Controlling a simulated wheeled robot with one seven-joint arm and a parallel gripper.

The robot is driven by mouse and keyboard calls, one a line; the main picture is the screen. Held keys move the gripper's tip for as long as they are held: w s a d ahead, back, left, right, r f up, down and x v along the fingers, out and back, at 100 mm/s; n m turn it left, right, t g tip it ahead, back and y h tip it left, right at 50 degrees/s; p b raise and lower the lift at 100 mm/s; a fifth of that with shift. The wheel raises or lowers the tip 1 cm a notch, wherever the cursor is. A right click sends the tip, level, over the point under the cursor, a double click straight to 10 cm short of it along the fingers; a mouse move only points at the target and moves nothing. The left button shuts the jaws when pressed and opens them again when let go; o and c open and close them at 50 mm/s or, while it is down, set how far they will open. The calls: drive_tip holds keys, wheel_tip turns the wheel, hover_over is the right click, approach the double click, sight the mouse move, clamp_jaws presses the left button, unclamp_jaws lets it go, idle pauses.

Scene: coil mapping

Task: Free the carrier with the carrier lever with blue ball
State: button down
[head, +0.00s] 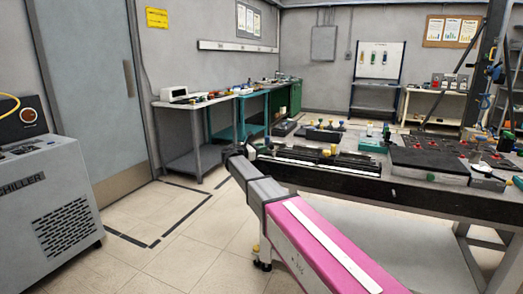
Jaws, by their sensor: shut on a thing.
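My arm, with a pink link and a grey link, reaches from the lower right to the left end of the dark bench (345,185). My gripper (250,152) is small and dark at the arm's far end, beside the left end of a long black rail device (318,158). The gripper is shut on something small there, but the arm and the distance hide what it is. A yellow knob (333,150) stands on the rail device. I cannot make out the carrier or a lever with a blue ball for certain.
A dark flat plate (428,160) with several red-marked parts lies on the bench to the right. A chiller (48,195) stands at the left. A grey side table (180,125) stands along the wall. The tiled floor between chiller and bench is clear.

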idle(0.3)
drive_tip(key=c, duration=0.9)
unclamp_jaws()
drive_tip(key=shift+c, duration=0.2)
drive_tip(key=shift+a, duration=0.1)
drive_tip(key=v, duration=1)
drive_tip(key=shift+s+a, duration=0.2)
drive_tip(key=shift+s, duration=0.05)
drive_tip(key=shift+c, duration=0.4)
